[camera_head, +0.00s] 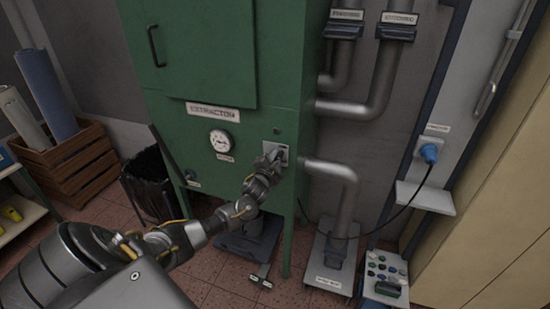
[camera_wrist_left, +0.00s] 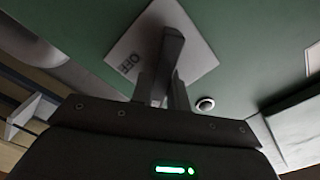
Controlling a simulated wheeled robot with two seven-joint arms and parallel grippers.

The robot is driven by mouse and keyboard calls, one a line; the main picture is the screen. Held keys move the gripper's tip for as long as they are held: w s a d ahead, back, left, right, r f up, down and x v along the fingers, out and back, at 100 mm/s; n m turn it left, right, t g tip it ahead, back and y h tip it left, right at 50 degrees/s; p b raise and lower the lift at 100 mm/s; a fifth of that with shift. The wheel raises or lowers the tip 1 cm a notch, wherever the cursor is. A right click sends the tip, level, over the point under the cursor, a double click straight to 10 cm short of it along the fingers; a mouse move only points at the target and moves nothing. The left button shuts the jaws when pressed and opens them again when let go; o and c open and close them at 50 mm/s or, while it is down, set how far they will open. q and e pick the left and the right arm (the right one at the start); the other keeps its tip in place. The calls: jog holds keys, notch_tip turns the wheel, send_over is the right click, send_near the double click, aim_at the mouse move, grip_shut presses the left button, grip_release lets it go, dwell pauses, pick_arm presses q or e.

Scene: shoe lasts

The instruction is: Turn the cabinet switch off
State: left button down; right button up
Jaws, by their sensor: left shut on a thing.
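The green extractor cabinet (camera_head: 235,130) stands in the middle of the head view. Its switch sits on a small light plate (camera_head: 282,148) at the lower right of the cabinet front. In the left wrist view the plate (camera_wrist_left: 203,55) carries the word OFF, and a dark switch handle (camera_wrist_left: 173,45) sticks out of it. My left gripper (camera_head: 272,158) is at the switch, its fingers (camera_wrist_left: 165,88) shut on the handle. The gripper partly hides the plate in the head view. My right gripper is not in view.
A round gauge (camera_head: 221,141) is on the cabinet front, left of the switch. Grey pipes (camera_head: 345,185) run beside the cabinet's right side. A black bin (camera_head: 150,185) and wooden crate (camera_head: 70,165) stand left. A blue plug (camera_head: 429,152) is on the right wall.

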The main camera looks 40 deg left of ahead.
pick_arm(q)
jog(key=m, duration=0.3)
jog(key=shift+d+f+m, duration=0.1)
jog(key=shift+f+m, duration=0.1)
jog(key=shift+m, duration=0.1)
jog(key=shift+f+m+p, duration=0.15)
jog(key=shift+m+p, duration=0.15)
jog(key=shift+m, duration=1.2)
jog(key=c, duration=1.4)
grip_release()
jog(key=shift+o, duration=0.2)
jog(key=b+v, duration=0.1)
jog(key=v, duration=0.9)
jog(key=shift+s+b, duration=0.35)
jog(key=shift+b, duration=0.05)
